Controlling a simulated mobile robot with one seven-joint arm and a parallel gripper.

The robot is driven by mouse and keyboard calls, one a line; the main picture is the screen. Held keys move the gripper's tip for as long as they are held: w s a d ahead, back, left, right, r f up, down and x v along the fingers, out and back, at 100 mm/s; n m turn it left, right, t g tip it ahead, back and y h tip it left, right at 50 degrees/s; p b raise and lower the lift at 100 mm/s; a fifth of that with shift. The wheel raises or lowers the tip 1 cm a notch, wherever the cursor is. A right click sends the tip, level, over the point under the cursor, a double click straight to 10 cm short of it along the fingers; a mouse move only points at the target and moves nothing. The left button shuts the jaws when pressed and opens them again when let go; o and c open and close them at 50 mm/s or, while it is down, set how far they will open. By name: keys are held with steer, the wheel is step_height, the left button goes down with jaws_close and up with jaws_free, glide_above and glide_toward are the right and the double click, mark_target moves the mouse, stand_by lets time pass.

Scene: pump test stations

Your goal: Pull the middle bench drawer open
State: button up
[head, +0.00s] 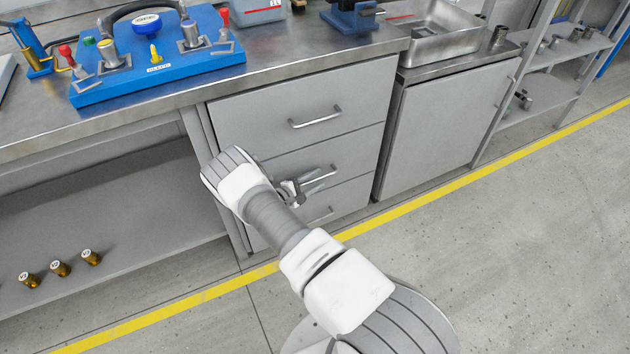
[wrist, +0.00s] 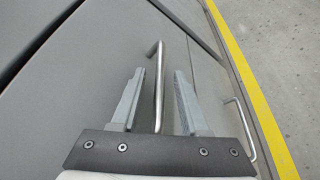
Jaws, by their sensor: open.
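The middle drawer (head: 355,153) is a grey front in the bench's drawer stack, and it looks flush with its neighbours. Its metal bar handle (head: 322,172) is partly hidden by my gripper (head: 305,188) in the head view. In the wrist view, my gripper (wrist: 160,72) is open, with one finger on each side of the handle (wrist: 159,85). The bar runs between the fingers with a gap visible on both sides. Whether the fingers reach fully past the bar is hard to tell.
The top drawer (head: 255,110) is above, with its own handle (head: 315,118). The bottom drawer's handle (wrist: 240,125) is close by on the right in the wrist view. An open lower shelf (head: 120,205) lies left, a cabinet door (head: 445,115) right. The floor (head: 500,260) in front is clear.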

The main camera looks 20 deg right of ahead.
jaws_close()
stand_by(1.4)
